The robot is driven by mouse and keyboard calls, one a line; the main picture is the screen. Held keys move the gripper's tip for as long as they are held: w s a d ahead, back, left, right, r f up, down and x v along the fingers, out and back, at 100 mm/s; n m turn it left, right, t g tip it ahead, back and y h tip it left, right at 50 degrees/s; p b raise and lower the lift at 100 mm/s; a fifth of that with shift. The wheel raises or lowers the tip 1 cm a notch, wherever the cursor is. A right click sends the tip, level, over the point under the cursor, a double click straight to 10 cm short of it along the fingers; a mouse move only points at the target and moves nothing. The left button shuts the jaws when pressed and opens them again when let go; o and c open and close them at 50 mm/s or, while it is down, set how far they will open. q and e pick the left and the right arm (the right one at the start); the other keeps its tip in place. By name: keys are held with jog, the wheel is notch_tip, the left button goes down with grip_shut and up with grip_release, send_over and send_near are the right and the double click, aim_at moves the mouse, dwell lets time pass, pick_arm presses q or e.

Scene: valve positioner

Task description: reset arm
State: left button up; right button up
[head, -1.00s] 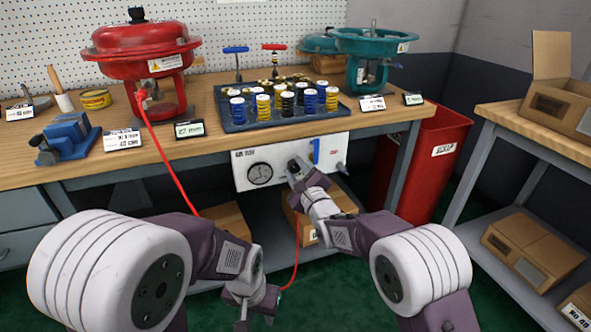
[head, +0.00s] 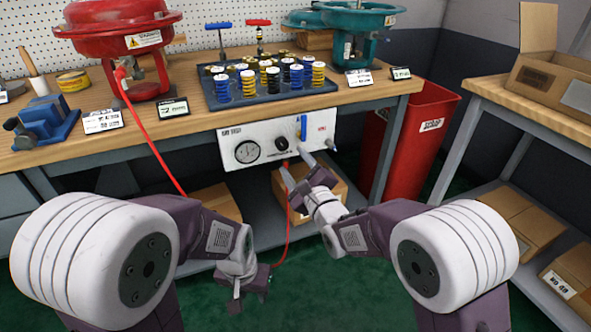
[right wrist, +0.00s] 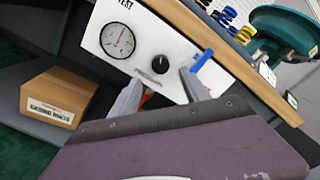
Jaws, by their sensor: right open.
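The white test panel (head: 236,160) hangs below the bench edge. It carries a round gauge (head: 247,151), a black knob (head: 282,143) and an upright blue lever (head: 303,127). In the right wrist view the gauge (right wrist: 117,40), knob (right wrist: 160,64) and blue lever (right wrist: 202,61) show close ahead. My right gripper (head: 297,166) is open and empty, just in front of and below the knob and lever; its fingers also show in the right wrist view (right wrist: 160,90). My left gripper (head: 252,287) hangs low, away from the panel; its jaws are unclear.
The bench holds a red actuator (head: 122,35), a teal actuator (head: 350,22), a blue tray (head: 222,101) of springs and a blue vise (head: 43,124). A red hose (head: 155,150) runs down from the red actuator. A red bin (head: 408,150) and cardboard boxes stand nearby.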

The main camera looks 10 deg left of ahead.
jog(key=shift+s+d, duration=0.15)
jog(key=shift+s, duration=0.05)
